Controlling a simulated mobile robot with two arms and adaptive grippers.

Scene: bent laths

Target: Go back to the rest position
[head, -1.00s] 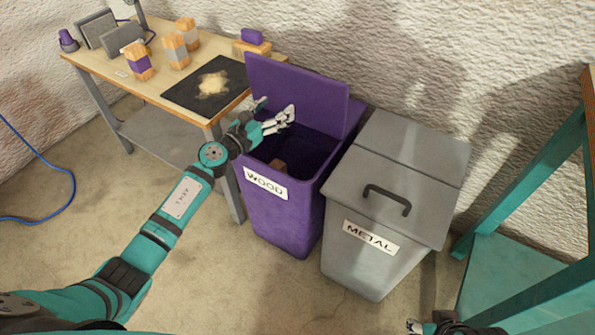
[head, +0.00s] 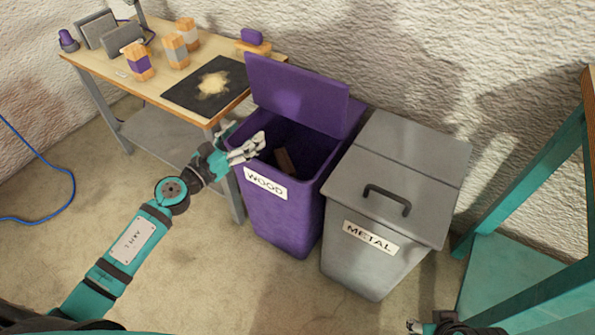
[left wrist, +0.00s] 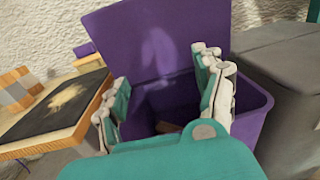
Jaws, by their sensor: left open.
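My left gripper (head: 252,148) is open and empty at the left rim of the purple bin marked WOOD (head: 285,215), whose lid (head: 297,95) stands open. The left wrist view shows the two fingers of the left gripper (left wrist: 165,100) spread apart in front of the open bin (left wrist: 262,112). A brown wooden piece (head: 285,161) lies inside the bin; the wrist view shows only part of it (left wrist: 168,127). My right gripper (head: 430,328) shows only in part at the bottom edge, and its jaws cannot be made out.
The grey bin marked METAL (head: 375,262) stands beside the purple bin, lid shut. A workbench (head: 190,82) with several blocks and a black mat (head: 190,97) is at the back left. A teal frame (head: 510,265) stands at the right. A blue cable (head: 60,170) lies on open floor at left.

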